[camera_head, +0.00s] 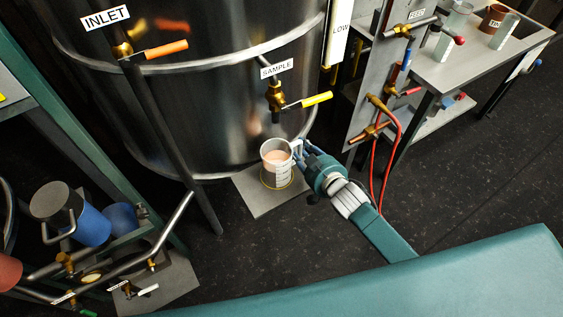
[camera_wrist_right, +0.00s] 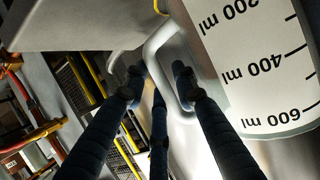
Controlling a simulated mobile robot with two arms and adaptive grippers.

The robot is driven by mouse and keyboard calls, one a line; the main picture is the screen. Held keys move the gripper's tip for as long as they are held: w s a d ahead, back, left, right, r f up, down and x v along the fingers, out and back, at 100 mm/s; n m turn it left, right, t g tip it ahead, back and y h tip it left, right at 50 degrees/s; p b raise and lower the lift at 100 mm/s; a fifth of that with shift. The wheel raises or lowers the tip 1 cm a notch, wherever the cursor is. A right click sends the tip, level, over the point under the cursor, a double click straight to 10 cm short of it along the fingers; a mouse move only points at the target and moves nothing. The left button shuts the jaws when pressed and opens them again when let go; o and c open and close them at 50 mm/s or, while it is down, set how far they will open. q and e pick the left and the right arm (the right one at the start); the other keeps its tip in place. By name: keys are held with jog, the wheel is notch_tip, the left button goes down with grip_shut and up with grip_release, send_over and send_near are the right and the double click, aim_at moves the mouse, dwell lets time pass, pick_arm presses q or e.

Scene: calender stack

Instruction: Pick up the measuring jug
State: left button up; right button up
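The measuring jug (camera_head: 275,158) is a clear-whitish cup with a scale and pinkish contents. It stands upright on a grey plate (camera_head: 262,204), at a yellow ring (camera_head: 277,188), below the sample tap. My right gripper (camera_head: 299,151) is at the right side of the jug, by its handle. In the right wrist view the jug's printed wall (camera_wrist_right: 262,75) fills the right, and its pale handle (camera_wrist_right: 164,88) passes between the dark fingers of my right gripper (camera_wrist_right: 159,76). The fingers are apart, with one inside the handle loop; no firm grip shows. My left gripper is out of view.
A large steel tank (camera_head: 190,105) stands behind the jug. The sample tap (camera_head: 276,98) with its yellow lever is above it. A grey panel with valves and red hoses (camera_head: 399,140) stands to the right. Pipework and a blue pump (camera_head: 88,226) stand at lower left.

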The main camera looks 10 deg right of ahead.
grip_shut()
jog(key=shift+r, duration=0.15)
jog(key=shift+r, duration=0.1)
